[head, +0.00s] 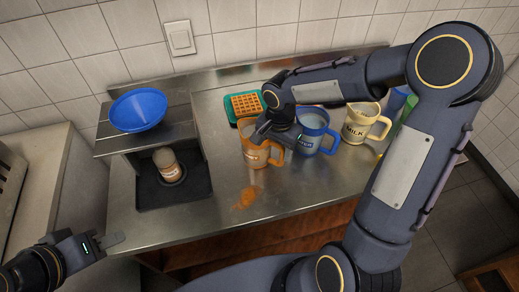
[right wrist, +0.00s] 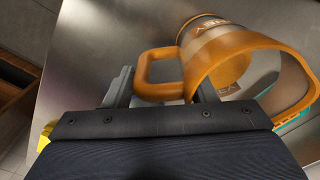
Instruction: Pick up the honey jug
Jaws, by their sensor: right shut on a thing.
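The honey jug (head: 255,150) is an orange-rimmed mug-like jug with an orange handle, near the middle of the steel counter in the head view. It fills the upper right of the right wrist view (right wrist: 240,60), where its lettering shows. My right gripper (head: 284,140) is at its right side. In the right wrist view the fingers (right wrist: 163,88) stand on either side of the handle and are shut on it. I cannot tell whether its base touches the counter. My left gripper (head: 108,243) is at the lower left, away from the jug; its finger opening is unclear.
A blue jug (head: 313,131) and a cream milk jug (head: 362,122) stand close on the right. A waffle (head: 247,104) lies on a green plate behind. A stand at left bears a blue funnel-like bowl (head: 138,110) above a small jar (head: 168,165). An orange patch (head: 246,197) shows on the front counter.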

